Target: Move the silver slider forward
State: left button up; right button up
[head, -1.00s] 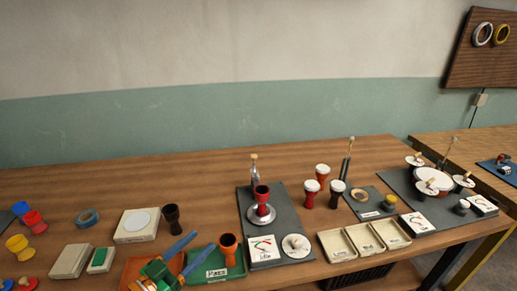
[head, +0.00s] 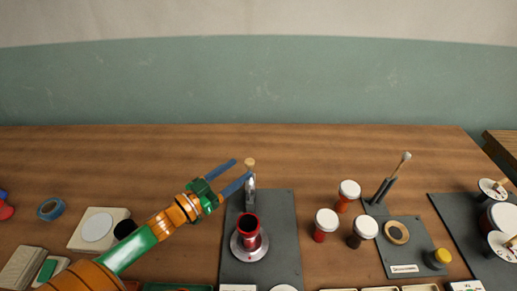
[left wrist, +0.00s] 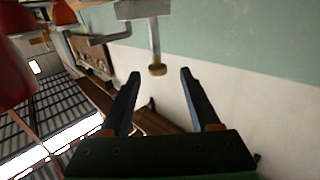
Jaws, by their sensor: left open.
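The silver slider (head: 251,193) stands at the back of a dark grey board, with a tan wooden knob (head: 249,163) on top. In the left wrist view, the silver stem (left wrist: 154,38) ends in the tan knob (left wrist: 157,70). My left gripper (head: 243,171) is open beside the slider's top. In the left wrist view, its dark fingertips (left wrist: 160,74) stand apart on either side of the knob, with a gap to each. I cannot tell how deep the knob lies between them. My right gripper is not in view.
A red goblet drum (head: 249,226) stands on a silver disc (head: 262,250) in front of the slider. Several white-topped drums (head: 327,220) stand to the right, near a grey board with a tan ring (head: 396,233). The table behind the slider is clear.

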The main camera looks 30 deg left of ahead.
aim_at(246, 165)
pick_arm(q)
jog(key=x, duration=0.5)
jog(key=shift+s+d+r, duration=0.1)
jog(key=shift+d+r, duration=0.05)
jog(key=shift+r, duration=0.05)
jog(key=c, duration=0.3)
grip_shut()
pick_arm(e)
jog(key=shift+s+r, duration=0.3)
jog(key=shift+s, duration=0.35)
